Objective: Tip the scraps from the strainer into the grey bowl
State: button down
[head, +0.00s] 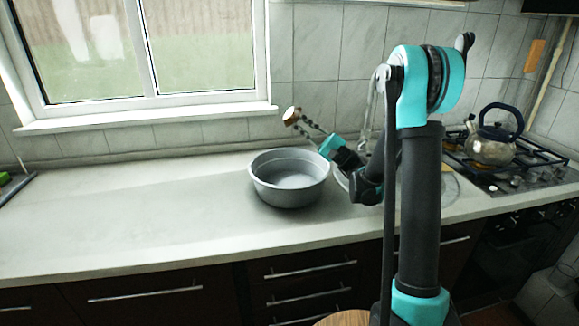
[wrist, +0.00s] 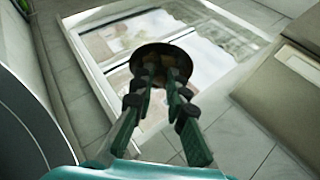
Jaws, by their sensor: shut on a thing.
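The grey bowl (head: 262,188) stands upright on the counter, left of my arm. Its visible inside looks bare. My gripper (head: 298,122) is raised, pointing up and left, above the bowl's back rim in the head view. It is shut on a small round thing, which I take to be the strainer (head: 291,116); its tan and pale face shows there. In the wrist view the strainer (wrist: 160,50) is a dark round shape beyond my fingertips (wrist: 162,85), with brownish bits partly hidden by them. I cannot make out its mesh or exact tilt.
The counter (head: 130,215) is clear left of the bowl. A tiled wall and window (head: 150,50) stand behind. Something round and pale (head: 445,188) lies behind my arm. A kettle (head: 490,146) stands on the hob (head: 510,178) at right.

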jog(key=shift+f, duration=0.4)
dwell(0.3)
dwell(0.7)
jog(key=shift+p, duration=0.45)
